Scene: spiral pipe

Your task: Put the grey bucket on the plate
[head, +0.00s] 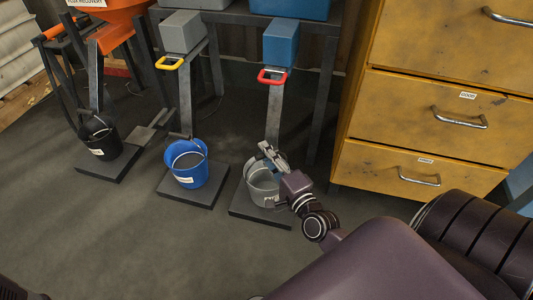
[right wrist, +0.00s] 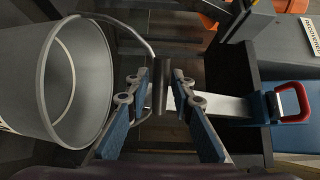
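The grey bucket (head: 262,187) stands upright on a dark square plate (head: 245,211) on the floor, in the right of three bucket stations. My right gripper (head: 268,151) is at the bucket's top, partly covering it. In the right wrist view the bucket (right wrist: 28,85) fills the left side. Its wire handle carries a dark grip (right wrist: 163,85), which sits between the fingers of my right gripper (right wrist: 160,78). The fingers are apart, with gaps visible beside the grip. My left gripper is not in view.
A blue bucket (head: 188,171) and a black bucket (head: 100,143) stand on plates to the left. Red (head: 272,77) and yellow (head: 169,64) handles hang above. A yellow drawer cabinet (head: 425,120) stands close on the right. The floor at front left is clear.

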